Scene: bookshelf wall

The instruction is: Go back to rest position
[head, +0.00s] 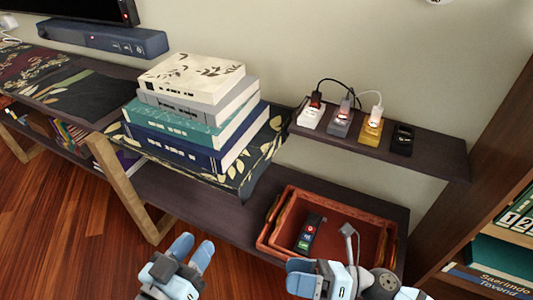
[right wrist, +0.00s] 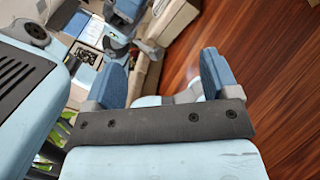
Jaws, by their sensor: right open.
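My left gripper (head: 193,248) is at the bottom of the head view, in front of the low shelf. Its two blue fingers stand apart with nothing between them. My right gripper (head: 300,275) is at the bottom right of centre in the head view, in front of the red-brown crate (head: 273,222). The right wrist view shows its blue fingers (right wrist: 165,78) wide apart and empty, with wooden floor and parts of my own body beyond. Neither gripper touches any object that I can see.
A dark handheld device (head: 309,234) lies in the crate on the low shelf. A stack of books (head: 192,118) stands to the left. A wall shelf (head: 437,148) holds several small plugged-in devices. A bookcase (head: 487,135) borders the right. Wooden floor (head: 60,235) is clear at lower left.

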